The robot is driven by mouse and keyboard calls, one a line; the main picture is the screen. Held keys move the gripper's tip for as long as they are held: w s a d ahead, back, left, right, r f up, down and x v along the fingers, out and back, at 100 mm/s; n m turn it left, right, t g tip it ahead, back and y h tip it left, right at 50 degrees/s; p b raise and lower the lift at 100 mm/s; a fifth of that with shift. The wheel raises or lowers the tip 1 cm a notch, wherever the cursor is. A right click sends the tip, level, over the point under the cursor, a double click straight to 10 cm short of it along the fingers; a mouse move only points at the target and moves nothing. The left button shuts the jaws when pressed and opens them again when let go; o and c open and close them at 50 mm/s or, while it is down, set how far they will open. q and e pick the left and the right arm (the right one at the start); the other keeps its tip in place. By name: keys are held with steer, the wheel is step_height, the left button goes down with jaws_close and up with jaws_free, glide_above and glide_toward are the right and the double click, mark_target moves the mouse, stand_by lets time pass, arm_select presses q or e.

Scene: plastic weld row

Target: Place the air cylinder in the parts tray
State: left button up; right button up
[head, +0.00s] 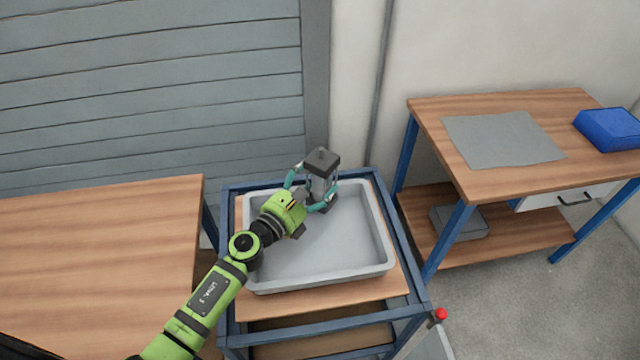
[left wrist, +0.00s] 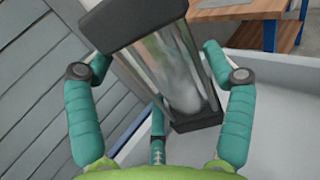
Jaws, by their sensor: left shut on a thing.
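The air cylinder (head: 321,180) is a silver body with dark end caps. My left gripper (head: 312,188) is shut on it, with teal fingers on both sides. The cylinder is roughly upright in the head view, over the far part of the parts tray (head: 318,283); I cannot tell whether its lower end touches the tray. In the left wrist view the cylinder (left wrist: 172,70) looks tilted between the fingers of the gripper (left wrist: 158,85). The tray is light grey, shallow and otherwise empty. My right gripper is not in view.
The tray stands on a blue-framed cart (head: 412,290) with a wooden top. A wooden table (head: 90,260) is at the left. A workbench (head: 450,120) at the right holds a grey mat (head: 503,138) and a blue box (head: 610,129). A shuttered wall (head: 150,90) is behind.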

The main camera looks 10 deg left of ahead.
mark_target(310, 199)
arm_select(q)
steer(key=shift+w+d+f+b, duration=0.1)
steer(key=shift+f+b, duration=0.65)
steer(key=shift+f, duration=0.75)
steer(key=shift+f+b, duration=0.3)
steer(key=shift+b, duration=0.05)
steer(key=shift+f+b, duration=0.3)
steer(key=o, duration=1.6)
steer(key=shift+f, duration=0.2)
